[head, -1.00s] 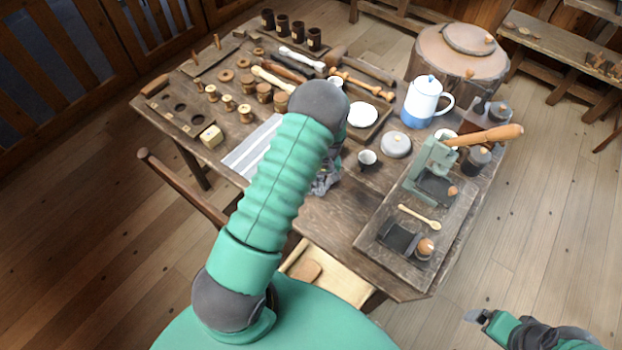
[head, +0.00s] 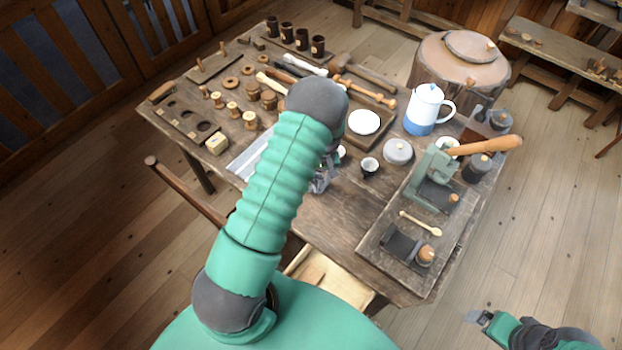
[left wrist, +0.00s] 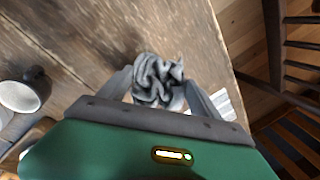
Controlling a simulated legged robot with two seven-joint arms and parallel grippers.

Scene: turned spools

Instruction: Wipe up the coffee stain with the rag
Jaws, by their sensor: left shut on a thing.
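My left gripper (left wrist: 158,88) is shut on a crumpled grey rag (left wrist: 158,80), which bunches between its two fingers over the bare brown wood of the table. In the head view my left forearm hides most of the left gripper (head: 322,180), and only a grey bit shows beside the arm near the table's front edge. I cannot make out a coffee stain in either view; the rag or my arm may cover it. My right gripper (head: 478,316) is at the lower right, out over the floor, apart from the table; its jaw opening is unclear.
A small dark cup with a white inside (head: 370,167) stands right of my left gripper. A lidded grey pot (head: 398,151), a blue-and-white coffee pot (head: 428,110) and a wooden tray with a lever press (head: 378,240) lie further right. A striped cloth (head: 243,163) lies left, partly behind my arm.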

